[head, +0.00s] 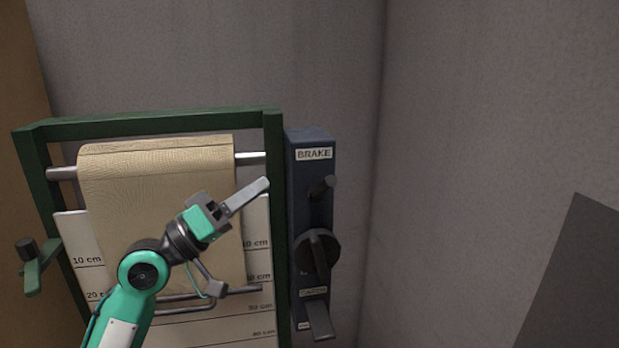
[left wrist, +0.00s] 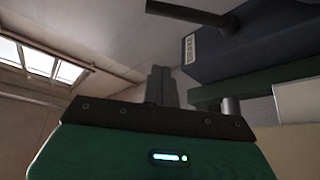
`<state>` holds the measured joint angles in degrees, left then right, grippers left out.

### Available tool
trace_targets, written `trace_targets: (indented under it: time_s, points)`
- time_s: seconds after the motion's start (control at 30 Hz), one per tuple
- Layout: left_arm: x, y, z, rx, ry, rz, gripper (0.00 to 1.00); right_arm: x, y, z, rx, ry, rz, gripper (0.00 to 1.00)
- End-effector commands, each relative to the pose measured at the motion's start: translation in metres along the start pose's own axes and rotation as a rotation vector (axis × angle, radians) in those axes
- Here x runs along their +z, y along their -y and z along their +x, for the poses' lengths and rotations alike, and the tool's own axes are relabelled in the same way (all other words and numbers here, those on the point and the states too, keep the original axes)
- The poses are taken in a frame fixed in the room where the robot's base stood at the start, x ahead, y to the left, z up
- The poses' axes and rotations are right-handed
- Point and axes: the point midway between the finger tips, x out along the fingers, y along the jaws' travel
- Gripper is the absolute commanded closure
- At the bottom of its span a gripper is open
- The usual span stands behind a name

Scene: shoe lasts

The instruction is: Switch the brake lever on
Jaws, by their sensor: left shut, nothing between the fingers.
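The brake lever (head: 322,187) is a short dark handle under the BRAKE label (head: 314,154) on a dark blue box (head: 302,215). It sticks out and tilts up to the right. My left gripper (head: 266,184) is shut and empty, in front of the green frame's right post, just left of the lever and apart from it. In the left wrist view the closed fingers (left wrist: 160,85) point toward the wall, and a dark rod, which looks like the lever (left wrist: 185,13), juts from the box (left wrist: 250,42) at upper right. My right gripper is not in view.
A green frame (head: 150,122) holds a roll of tan sheet (head: 150,185) over a white board with cm marks. Lower on the box are a round dark knob (head: 317,250) and a grey lever (head: 319,320). A crank (head: 35,265) is at left. Right of the box is clear.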

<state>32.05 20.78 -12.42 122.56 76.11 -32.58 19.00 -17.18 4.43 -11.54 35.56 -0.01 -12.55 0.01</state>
Motion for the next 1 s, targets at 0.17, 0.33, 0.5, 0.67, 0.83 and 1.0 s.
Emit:
trace_targets:
  time_s: [0.17, 0.33, 0.5, 0.67, 0.83, 1.0]
  points:
    - [-0.001, -0.002, 0.000, 0.006, -0.001, -0.002, 1.00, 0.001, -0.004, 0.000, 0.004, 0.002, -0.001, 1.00]
    - [-0.001, -0.002, 0.001, 0.005, -0.001, -0.001, 1.00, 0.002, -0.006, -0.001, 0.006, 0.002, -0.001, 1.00]
    - [-0.004, -0.004, 0.013, 0.005, -0.002, -0.002, 1.00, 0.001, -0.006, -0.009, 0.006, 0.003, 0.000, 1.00]
    - [-0.005, -0.005, 0.043, 0.006, -0.002, -0.004, 1.00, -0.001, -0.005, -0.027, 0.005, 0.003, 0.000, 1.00]
    - [-0.005, -0.006, 0.082, 0.006, -0.001, -0.005, 1.00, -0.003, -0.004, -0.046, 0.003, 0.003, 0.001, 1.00]
    - [0.006, -0.002, 0.099, 0.001, 0.000, -0.004, 1.00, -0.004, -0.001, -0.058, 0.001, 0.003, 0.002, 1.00]
